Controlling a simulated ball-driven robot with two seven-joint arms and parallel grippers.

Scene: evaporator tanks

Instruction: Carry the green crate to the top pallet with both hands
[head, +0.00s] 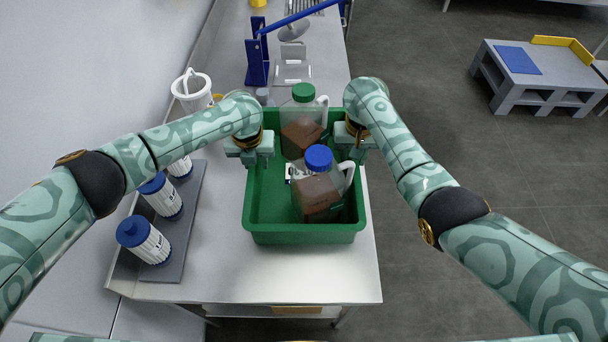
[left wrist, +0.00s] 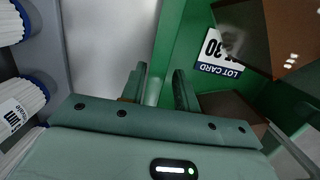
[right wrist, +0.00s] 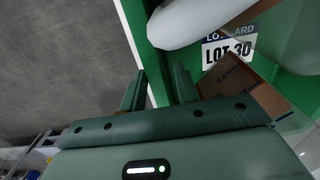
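The green crate (head: 305,233) stands on the grey counter, long side walls running away from me. Inside are two clear jugs of brown contents, one with a blue cap (head: 318,158) and one behind with a green cap (head: 303,92). A lot card (left wrist: 218,53) shows on the crate's inside. My left gripper (head: 259,160) is at the left wall, fingers parted and straddling the rim. My right gripper (head: 351,153) straddles the right wall likewise. Both look open with a small gap; contact with the wall is hard to judge. The pallet (head: 545,75) with a blue mat (head: 517,59) is at upper right.
White-and-blue filter cartridges (head: 146,240) stand on a grey tray (head: 188,225) left of the crate. A white bucket (head: 191,90) and a blue stand (head: 257,62) are further back. Open grey floor (head: 440,120) lies right of the counter. A yellow bar (head: 562,45) edges the pallet.

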